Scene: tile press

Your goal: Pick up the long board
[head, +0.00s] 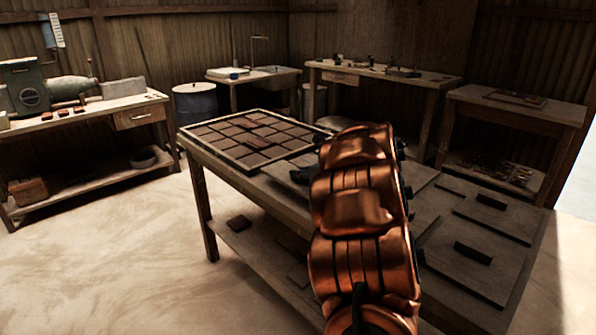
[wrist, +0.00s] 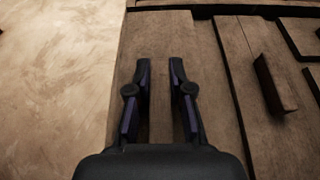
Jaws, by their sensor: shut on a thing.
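In the wrist view my gripper (wrist: 160,62) points down over the wooden table, its two dark fingers a little apart. Brown wood, which I take to be the long board (wrist: 161,110), shows between the fingers, and they are shut on it. Its outline is hard to tell from the table planks, and I cannot tell whether it is lifted.
A framed tray of brown tiles (head: 184,133) lies on the table's left end. Flat boards with dark handles (head: 487,250) lie at its right; one handle (wrist: 273,84) shows in the wrist view. A lower shelf (head: 262,250) runs beneath. Other benches line the walls. Floor at left is clear.

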